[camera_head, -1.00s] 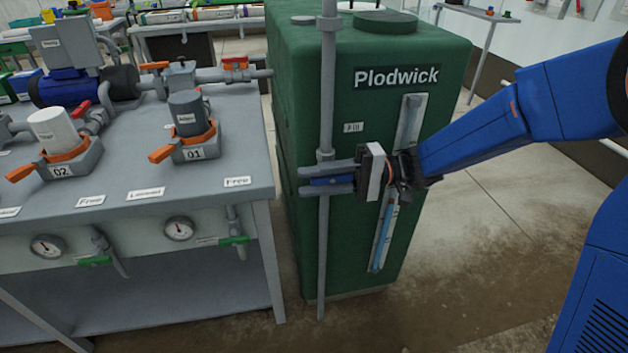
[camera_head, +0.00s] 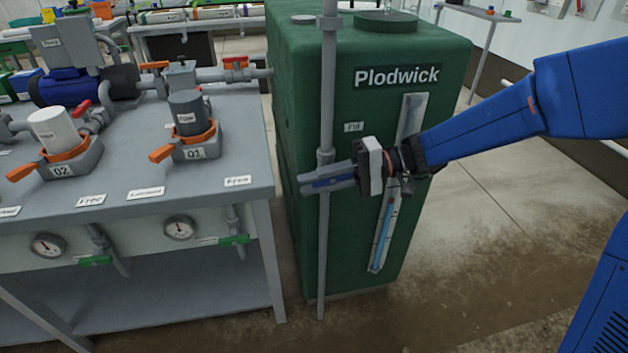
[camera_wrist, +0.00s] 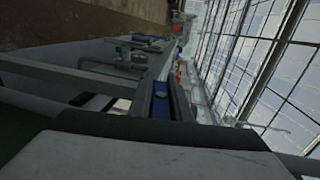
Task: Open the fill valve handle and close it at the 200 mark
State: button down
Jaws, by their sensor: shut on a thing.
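The fill valve's blue handle (camera_head: 330,183) sits on the grey vertical pipe (camera_head: 323,240) in front of the green Plodwick tank (camera_head: 445,130), below the "Fill" label (camera_head: 354,127). My gripper (camera_head: 302,185) reaches in from the right and is shut on the handle, its two grey fingers above and below it. The blue handle also shows between the fingers in the wrist view (camera_wrist: 160,100). The fingers hide much of the valve. The sight gauge (camera_head: 384,235) on the tank front shows a blue column in its lower part. Its marks are too small to read.
A grey bench (camera_head: 225,208) stands left of the tank, with a cup marked 01 (camera_head: 186,115), a cup marked 02 (camera_head: 55,130), orange levers and two dials. My arm crosses the right side above open floor (camera_head: 470,270).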

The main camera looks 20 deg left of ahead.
aim_at(330, 182)
jog(key=t+h, duration=0.1)
jog(key=f+t+h, duration=0.1)
jog(key=h, duration=0.1)
jog(key=t+h, duration=0.1)
jog(key=h, duration=0.1)
jog(key=shift+w+d+f, duration=0.2)
jog(key=shift+d+f, duration=0.15)
jog(key=shift+f, duration=0.05)
jog(key=shift+w+d+f+t+h, duration=0.15)
jog(key=shift+d+f+t+h, duration=0.1)
jog(key=shift+t+h, duration=0.5)
jog(key=shift+w+d+f+t+h, duration=0.2)
jog(key=shift+t+h, duration=0.15)
jog(key=shift+h, duration=0.7)
jog(key=c, duration=1.7)
grip_release()
jog(key=v, duration=1.7)
jog(key=shift+r, duration=0.2)
